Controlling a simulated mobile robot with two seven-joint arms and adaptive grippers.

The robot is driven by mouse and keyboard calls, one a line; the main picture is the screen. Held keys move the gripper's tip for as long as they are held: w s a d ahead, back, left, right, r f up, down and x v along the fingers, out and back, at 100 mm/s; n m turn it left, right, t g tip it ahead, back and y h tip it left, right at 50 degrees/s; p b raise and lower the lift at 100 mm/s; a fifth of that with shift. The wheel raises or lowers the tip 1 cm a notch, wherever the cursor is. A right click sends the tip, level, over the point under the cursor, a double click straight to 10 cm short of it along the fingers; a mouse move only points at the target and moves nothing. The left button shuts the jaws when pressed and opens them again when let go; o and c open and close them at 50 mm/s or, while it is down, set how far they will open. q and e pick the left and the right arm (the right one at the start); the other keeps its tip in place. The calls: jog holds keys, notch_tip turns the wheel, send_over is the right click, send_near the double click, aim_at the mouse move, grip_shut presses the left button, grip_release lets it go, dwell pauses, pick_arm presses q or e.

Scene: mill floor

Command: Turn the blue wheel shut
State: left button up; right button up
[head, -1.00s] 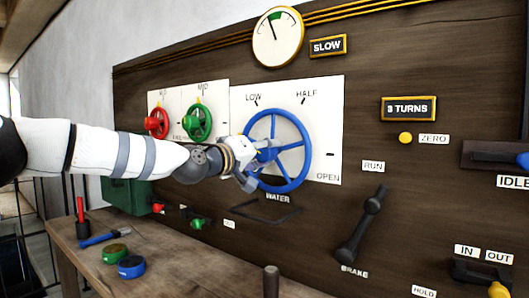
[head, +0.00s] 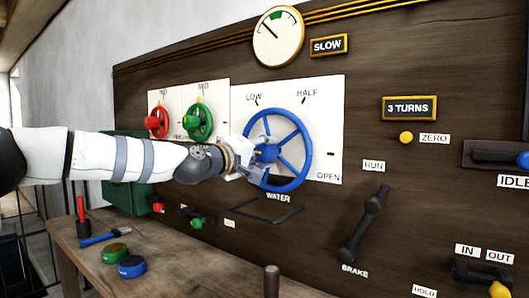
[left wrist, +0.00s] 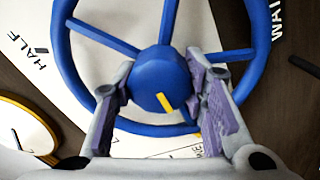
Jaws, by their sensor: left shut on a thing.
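The blue wheel (head: 308,152) stands on a white plate (head: 325,105) marked LOW, HALF and OPEN, above the word WATER. My left gripper (head: 260,162) reaches it from the left and hides part of its lower left side. In the left wrist view the wheel (left wrist: 62,50) fills the top, and the fingers (left wrist: 158,80) sit on either side of its round hub, shut on it. A yellow mark (left wrist: 165,103) shows on the hub and points down in that view. My right gripper is not in view.
A dial gauge (head: 291,42) hangs above, beside a SLOW sign (head: 328,46). Small red (head: 154,123) and green (head: 200,122) wheels are at the left. The brake lever (head: 362,225) is at the lower right. A bench (head: 185,275) with several loose items runs below.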

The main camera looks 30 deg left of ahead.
pick_arm(q)
jog(key=o, duration=1.2)
jog(key=shift+w+d, duration=0.1)
jog(key=shift+w, duration=0.05)
jog(key=shift+c, duration=0.2)
jog(key=shift+r, duration=0.1)
